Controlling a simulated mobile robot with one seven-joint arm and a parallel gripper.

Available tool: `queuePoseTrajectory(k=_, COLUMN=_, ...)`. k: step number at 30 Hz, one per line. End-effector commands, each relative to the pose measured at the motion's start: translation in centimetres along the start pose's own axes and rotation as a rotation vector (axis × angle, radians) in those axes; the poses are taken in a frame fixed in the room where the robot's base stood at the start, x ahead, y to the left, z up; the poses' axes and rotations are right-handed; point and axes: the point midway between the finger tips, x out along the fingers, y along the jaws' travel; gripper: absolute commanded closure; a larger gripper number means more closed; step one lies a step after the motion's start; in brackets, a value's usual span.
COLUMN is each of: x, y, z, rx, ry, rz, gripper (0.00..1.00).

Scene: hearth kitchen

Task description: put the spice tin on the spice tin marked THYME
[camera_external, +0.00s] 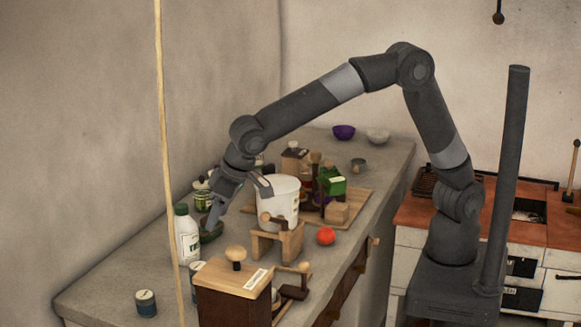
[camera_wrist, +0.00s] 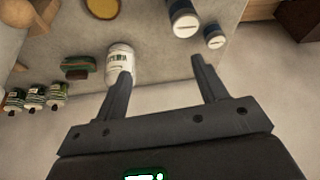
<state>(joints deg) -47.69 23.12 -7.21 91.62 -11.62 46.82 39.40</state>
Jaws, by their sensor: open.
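Two short dark-blue tins with pale label bands look like the spice tins. One tin (camera_external: 146,303) stands upright near the counter's front left corner, and the other (camera_external: 197,267) stands farther back. Both tins (camera_wrist: 184,18) (camera_wrist: 215,37) show at the top right in the wrist view, apart from each other. Their labels are too small to read, so I cannot tell which is marked THYME. My gripper (camera_external: 238,199) is open and empty above the counter, behind the tins.
A white bottle with a green cap (camera_external: 187,240) stands near my gripper. A white bucket (camera_external: 283,200) on a wooden stand is to the right. A wooden box with a knob (camera_external: 232,282) stands right of the tins. Green-labelled jars (camera_wrist: 35,96) line the wall side.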

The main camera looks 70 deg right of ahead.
Motion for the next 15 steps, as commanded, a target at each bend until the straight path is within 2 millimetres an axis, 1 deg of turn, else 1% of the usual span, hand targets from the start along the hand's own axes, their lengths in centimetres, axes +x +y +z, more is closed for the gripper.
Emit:
queuePoseTrajectory(k=1, x=-1.6, y=2.7, z=-0.3, rx=0.019, ry=0.003, rz=-0.001, gripper=0.35)
queuePoseTrajectory(k=2, x=-2.4, y=4.1, z=-0.3, rx=0.025, ry=0.003, rz=-0.002, gripper=0.35)
queuePoseTrajectory(k=3, x=-3.5, y=6.2, z=-0.2, rx=0.034, ry=0.003, rz=-0.003, gripper=0.35)
queuePoseTrajectory(k=5, x=-5.1, y=9.1, z=0.2, rx=0.045, ry=0.002, rz=-0.005, gripper=0.35)
queuePoseTrajectory(k=6, x=-6.2, y=10.9, z=0.6, rx=0.052, ry=0.003, rz=-0.007, gripper=0.35)
queuePoseTrajectory(k=8, x=-7.7, y=13.6, z=1.2, rx=0.061, ry=0.006, rz=-0.007, gripper=0.35)
queuePoseTrajectory(k=9, x=-8.8, y=15.3, z=1.8, rx=0.068, ry=0.009, rz=-0.008, gripper=0.35)
queuePoseTrajectory(k=11, x=-10.2, y=17.8, z=2.9, rx=0.077, ry=0.012, rz=-0.009, gripper=0.35)
queuePoseTrajectory(k=12, x=-11.1, y=19.4, z=3.7, rx=0.082, ry=0.015, rz=-0.008, gripper=0.35)
queuePoseTrajectory(k=14, x=-12.4, y=21.6, z=5.1, rx=0.089, ry=0.02, rz=-0.007, gripper=0.35)
queuePoseTrajectory(k=15, x=-13.2, y=23.0, z=6.1, rx=0.093, ry=0.024, rz=-0.006, gripper=0.35)
